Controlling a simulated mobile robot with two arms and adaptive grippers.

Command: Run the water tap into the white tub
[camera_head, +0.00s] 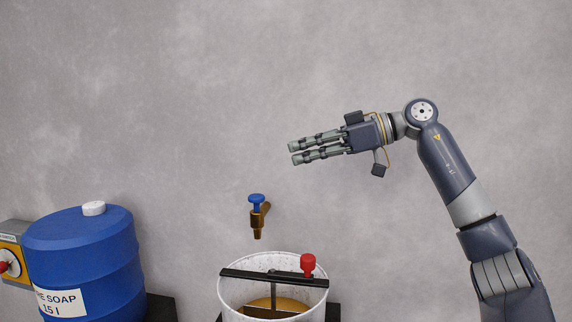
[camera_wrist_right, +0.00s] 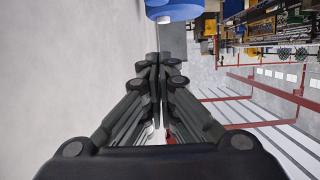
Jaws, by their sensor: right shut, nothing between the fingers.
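The water tap (camera_head: 258,219) is a brass spout with a blue handle (camera_head: 256,199), fixed on the grey wall. It hangs above the back rim of the white tub (camera_head: 322,292). The tub holds a brownish-yellow content, and a dark bar (camera_head: 243,274) lies across its top. I see no water under the spout. My right gripper (camera_head: 293,153) is above and to the right of the tap, apart from it, with its fingers pointing left. It is shut and empty; the fingers also meet in the right wrist view (camera_wrist_right: 158,75). My left gripper is not in view.
A blue soap barrel (camera_head: 95,255) with a white cap stands at the left. A red knob (camera_head: 308,264) sits on the tub's bar. A yellow-grey box with a red button (camera_head: 8,264) is at the far left. The wall around my right gripper is clear.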

